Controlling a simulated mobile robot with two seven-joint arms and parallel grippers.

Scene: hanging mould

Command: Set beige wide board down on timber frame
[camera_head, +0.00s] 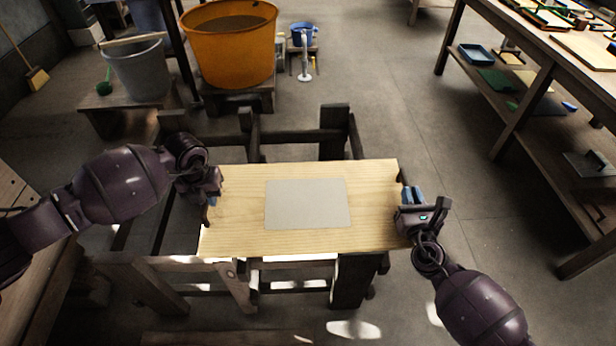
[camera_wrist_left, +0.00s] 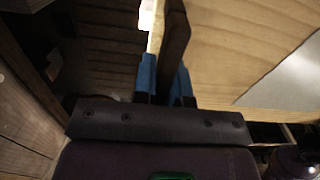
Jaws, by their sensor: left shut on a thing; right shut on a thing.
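The beige wide board (camera_head: 375,220) is held level, with a flat grey sheet (camera_head: 307,204) on its middle. The dark timber frame (camera_head: 358,280) stands below it, partly hidden by the board. I cannot tell whether the board touches the frame. My left gripper (camera_head: 212,192) is shut at the board's left edge. In the left wrist view its blue fingers (camera_wrist_left: 166,80) close around a dark strip (camera_wrist_left: 175,38) along the board's edge; the board also shows there (camera_wrist_left: 230,45). My right gripper (camera_head: 408,197) is shut at the right edge, its grip partly hidden.
Behind the frame stand a grey bucket (camera_head: 140,70) and a large orange tub (camera_head: 230,45) on low stands. A blue bucket (camera_head: 303,34) is farther back. A workbench with shelves (camera_head: 545,80) stands at the right. The floor (camera_head: 400,110) between bench and frame is clear.

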